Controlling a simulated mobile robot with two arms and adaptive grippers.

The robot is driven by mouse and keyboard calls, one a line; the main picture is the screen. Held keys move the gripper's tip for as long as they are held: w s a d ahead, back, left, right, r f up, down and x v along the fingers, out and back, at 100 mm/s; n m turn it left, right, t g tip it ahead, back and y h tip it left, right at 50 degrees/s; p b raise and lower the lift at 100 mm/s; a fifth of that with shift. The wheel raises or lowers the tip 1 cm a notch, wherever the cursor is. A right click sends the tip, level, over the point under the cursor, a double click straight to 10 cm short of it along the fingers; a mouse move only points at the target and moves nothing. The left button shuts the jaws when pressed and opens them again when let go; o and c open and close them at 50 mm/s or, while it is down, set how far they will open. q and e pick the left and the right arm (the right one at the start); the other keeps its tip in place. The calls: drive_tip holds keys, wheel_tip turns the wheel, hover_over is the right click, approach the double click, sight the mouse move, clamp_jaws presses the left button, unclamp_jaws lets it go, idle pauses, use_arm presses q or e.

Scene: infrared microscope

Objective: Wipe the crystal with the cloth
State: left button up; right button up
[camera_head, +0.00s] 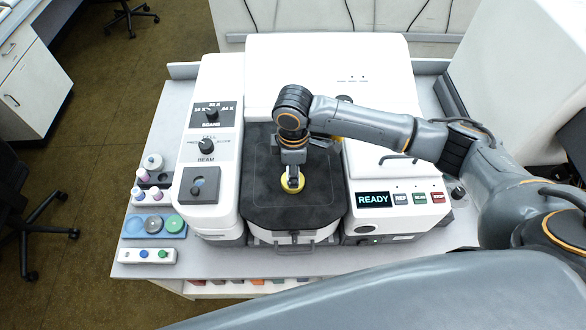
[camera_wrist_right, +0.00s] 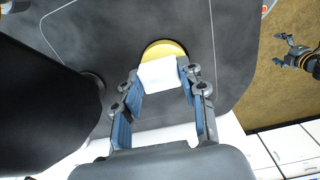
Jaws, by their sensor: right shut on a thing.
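My right gripper (camera_head: 293,182) points down over the black stage of the microscope (camera_head: 325,200). It is shut on a small white cloth (camera_wrist_right: 158,74), which shows between the fingers in the right wrist view. The cloth is over a round yellow piece (camera_head: 291,193) on the stage, and whether it touches it I cannot tell. The yellow piece also shows behind the cloth in the right wrist view (camera_wrist_right: 164,48). The crystal itself cannot be made out; the cloth and gripper cover the middle of the yellow piece. My left gripper (camera_wrist_right: 283,50) appears small at the right wrist view's edge, open and empty.
The instrument's knob panel (camera_head: 208,150) stands left of the stage. The READY display (camera_head: 373,199) and buttons are on the right. A blue tray (camera_head: 154,227) with round pieces, small bottles (camera_head: 138,193) and a white button box (camera_head: 147,256) stand at the table's left.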

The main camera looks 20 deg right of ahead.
drive_tip(key=shift+s, duration=0.15)
drive_tip(key=shift+s+a, duration=0.2)
drive_tip(key=shift+s, duration=0.55)
drive_tip(key=shift+w+d, duration=0.1)
drive_tip(key=shift+w, duration=0.45)
drive_tip(key=shift+w, duration=0.15)
drive_tip(key=shift+w+d, duration=0.15)
drive_tip(key=shift+w, duration=0.25)
drive_tip(key=shift+s, duration=0.55)
drive_tip(key=shift+w, duration=0.1)
drive_tip(key=shift+w, duration=0.4)
drive_tip(key=shift+s+f, duration=0.1)
drive_tip(key=shift+s, duration=0.25)
